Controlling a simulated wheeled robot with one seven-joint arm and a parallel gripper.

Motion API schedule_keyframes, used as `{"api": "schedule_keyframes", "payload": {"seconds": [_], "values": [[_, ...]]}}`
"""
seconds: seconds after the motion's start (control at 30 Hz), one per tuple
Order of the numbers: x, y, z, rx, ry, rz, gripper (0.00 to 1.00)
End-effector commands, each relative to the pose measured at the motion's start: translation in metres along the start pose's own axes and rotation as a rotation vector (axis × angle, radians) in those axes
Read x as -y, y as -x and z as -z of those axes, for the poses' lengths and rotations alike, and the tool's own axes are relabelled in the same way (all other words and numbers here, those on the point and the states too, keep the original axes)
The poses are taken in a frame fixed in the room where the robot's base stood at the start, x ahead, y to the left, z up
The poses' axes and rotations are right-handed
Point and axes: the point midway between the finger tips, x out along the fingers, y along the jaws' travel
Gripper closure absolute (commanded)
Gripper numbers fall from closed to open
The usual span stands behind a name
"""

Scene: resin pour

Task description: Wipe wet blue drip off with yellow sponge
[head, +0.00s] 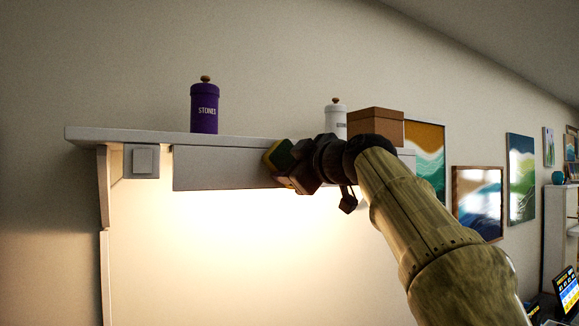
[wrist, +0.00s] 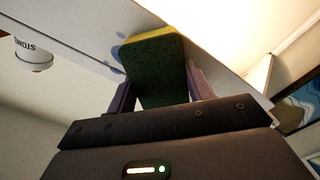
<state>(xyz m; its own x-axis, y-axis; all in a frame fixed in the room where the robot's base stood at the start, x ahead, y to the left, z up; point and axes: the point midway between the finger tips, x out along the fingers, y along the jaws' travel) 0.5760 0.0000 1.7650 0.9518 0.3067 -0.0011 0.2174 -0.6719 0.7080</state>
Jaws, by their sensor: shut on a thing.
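My gripper (head: 292,170) is shut on the yellow sponge (head: 276,154), at the front board (head: 225,169) under the shelf. In the wrist view the sponge (wrist: 153,66), yellow with a green face, sits between the two fingers of my gripper (wrist: 158,88). Its far end is at the pale board (wrist: 95,25); I cannot tell whether it touches. Bluish marks (wrist: 118,54) show on the board just left of the sponge, perhaps the wet blue drip. Anything behind the sponge is hidden. No drip can be made out in the head view.
A purple canister (head: 204,108), a white canister (head: 335,119) and a brown box (head: 375,124) stand on the shelf (head: 110,134). A small switch-like box (head: 142,161) is under its left end. Framed pictures (head: 478,203) hang at right. The lit wall below is clear.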

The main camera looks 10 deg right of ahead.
Motion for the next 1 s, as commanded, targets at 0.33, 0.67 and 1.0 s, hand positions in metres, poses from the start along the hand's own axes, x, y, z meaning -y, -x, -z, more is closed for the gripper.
{"api": "schedule_keyframes", "payload": {"seconds": [0.33, 0.67, 1.0], "values": [[-0.011, -0.001, 0.011, -0.002, -0.002, -0.001, 0.67], [-0.015, -0.001, 0.005, -0.001, -0.002, -0.002, 0.67], [-0.033, -0.001, -0.013, 0.001, -0.002, -0.002, 0.67]]}}
